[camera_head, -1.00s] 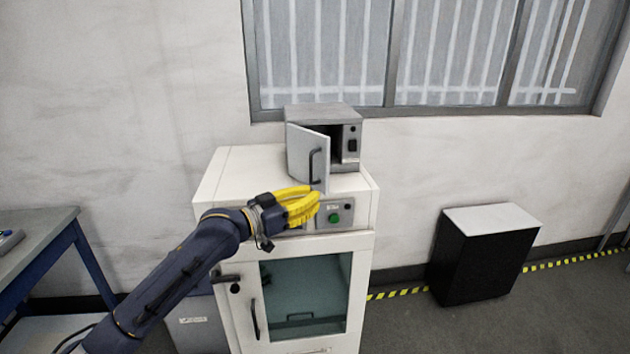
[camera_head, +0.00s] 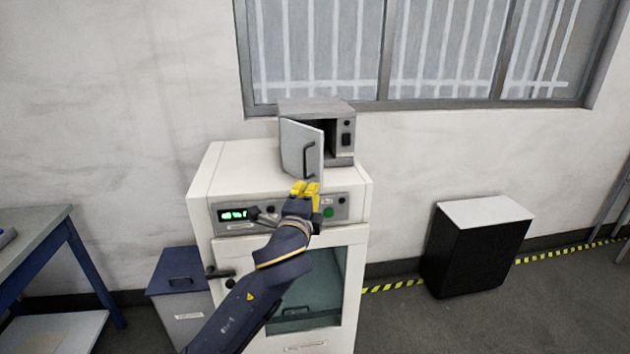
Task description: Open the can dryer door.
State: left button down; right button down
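The can dryer (camera_head: 318,109) is a small grey box on top of a white cabinet. Its door (camera_head: 297,150) stands partly open, swung out toward the left, with a dark handle (camera_head: 309,158) on its face. The dark inside shows between door and body. My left gripper (camera_head: 305,188), with yellow fingers, is just below the door's lower edge, in front of the cabinet's top front edge. The fingers point up and away, close together; whether they are open or shut is unclear. I see nothing held. My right gripper is not in view.
The white cabinet (camera_head: 205,172) has a control panel with a lit green display (camera_head: 234,214) and a glass-fronted door below. A blue-grey bin (camera_head: 176,272) stands at its left, a blue-framed table (camera_head: 40,235) further left. A black box with a white top (camera_head: 478,250) stands at right.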

aim_at(318, 171)
pick_arm(q)
jog(key=x, duration=0.9)
jog(key=shift+w+d, duration=0.1)
jog(key=shift+w, duration=0.25)
